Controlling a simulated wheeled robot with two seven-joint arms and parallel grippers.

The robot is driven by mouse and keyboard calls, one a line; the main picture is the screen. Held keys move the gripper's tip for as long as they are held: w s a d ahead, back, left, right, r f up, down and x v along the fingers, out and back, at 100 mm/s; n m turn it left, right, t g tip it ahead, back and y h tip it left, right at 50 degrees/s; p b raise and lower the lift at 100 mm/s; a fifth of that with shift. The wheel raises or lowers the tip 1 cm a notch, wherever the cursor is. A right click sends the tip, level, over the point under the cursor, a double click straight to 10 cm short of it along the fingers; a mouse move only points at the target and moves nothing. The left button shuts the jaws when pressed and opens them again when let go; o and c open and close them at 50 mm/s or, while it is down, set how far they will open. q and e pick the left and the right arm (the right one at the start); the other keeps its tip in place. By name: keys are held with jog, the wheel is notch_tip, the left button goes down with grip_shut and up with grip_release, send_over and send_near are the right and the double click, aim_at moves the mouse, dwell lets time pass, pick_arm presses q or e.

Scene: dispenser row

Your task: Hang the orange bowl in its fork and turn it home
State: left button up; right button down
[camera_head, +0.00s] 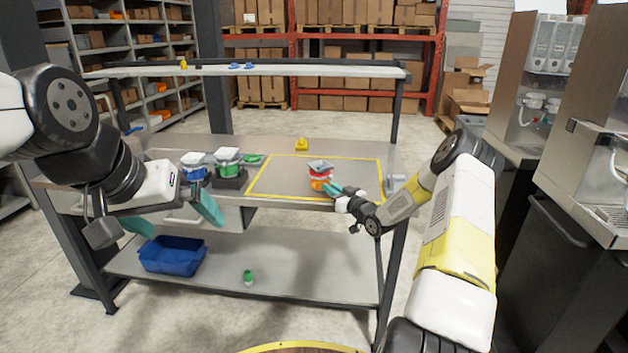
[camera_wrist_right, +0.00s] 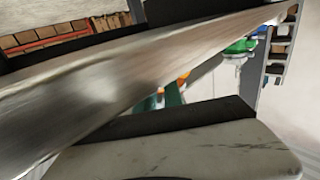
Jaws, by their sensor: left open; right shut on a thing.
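The orange bowl (camera_head: 317,184) is at the front of the bench, inside the yellow outline, directly under a red-banded unit with a grey top (camera_head: 320,170). I cannot tell whether the bowl sits in its fork; the fork is not clear. My right gripper (camera_head: 331,189) is at the bowl's right side with teal fingers, shut on it. In the right wrist view, orange (camera_wrist_right: 183,80) shows beside a teal finger, mostly hidden by a grey metal surface. My left gripper (camera_head: 172,217) is open and empty, in front of the bench's left part, away from the bowl.
Blue (camera_head: 195,167) and green (camera_head: 229,165) units stand on the bench's left. A yellow object (camera_head: 301,144) is at the back. A blue bin (camera_head: 172,255) and small green item (camera_head: 248,277) are on the lower shelf. Steel dispensers (camera_head: 530,90) stand right. The outlined area is mostly clear.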

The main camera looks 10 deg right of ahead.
aim_at(324, 171)
jog(key=shift+r, duration=2.45)
jog(key=shift+a, duration=0.1)
